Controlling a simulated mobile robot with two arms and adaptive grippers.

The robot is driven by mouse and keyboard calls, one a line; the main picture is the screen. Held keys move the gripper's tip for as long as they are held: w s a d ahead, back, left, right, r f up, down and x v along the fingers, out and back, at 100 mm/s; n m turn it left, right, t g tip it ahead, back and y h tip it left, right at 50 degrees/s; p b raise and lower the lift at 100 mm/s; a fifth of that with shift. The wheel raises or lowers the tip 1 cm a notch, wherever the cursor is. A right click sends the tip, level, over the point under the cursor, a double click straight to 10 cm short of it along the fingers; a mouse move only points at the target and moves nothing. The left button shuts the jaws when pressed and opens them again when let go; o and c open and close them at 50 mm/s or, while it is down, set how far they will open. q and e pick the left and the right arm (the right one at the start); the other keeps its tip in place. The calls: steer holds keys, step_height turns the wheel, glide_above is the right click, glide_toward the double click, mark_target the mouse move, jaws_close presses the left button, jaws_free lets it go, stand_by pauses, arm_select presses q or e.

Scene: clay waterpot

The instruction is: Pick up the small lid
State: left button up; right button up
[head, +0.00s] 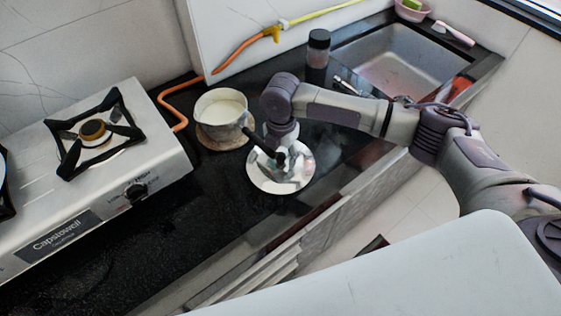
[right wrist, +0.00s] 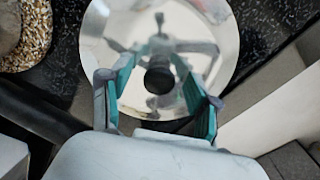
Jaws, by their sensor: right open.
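The small lid (head: 272,184) is a shiny round metal disc with a dark knob. It lies on the black counter near the front edge, right of the pot. In the right wrist view the lid (right wrist: 215,100) fills the upper middle, and its black knob (right wrist: 159,78) shows between my fingers. My right gripper (right wrist: 157,92) is open above the lid, its teal-padded fingers on either side of the knob. In the head view my right gripper (head: 285,168) covers part of the lid. I cannot tell whether the fingers touch it. My left gripper is not in view.
A pot (head: 220,106) with pale contents stands on a round mat (head: 222,139) close left of my right gripper. A gas stove (head: 92,180) is at left. A dark-capped jar (head: 318,55) and a sink (head: 395,70) are behind. An orange hose (head: 172,97) runs behind the pot.

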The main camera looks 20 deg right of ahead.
jaws_close()
steer(key=shift+r, duration=0.1)
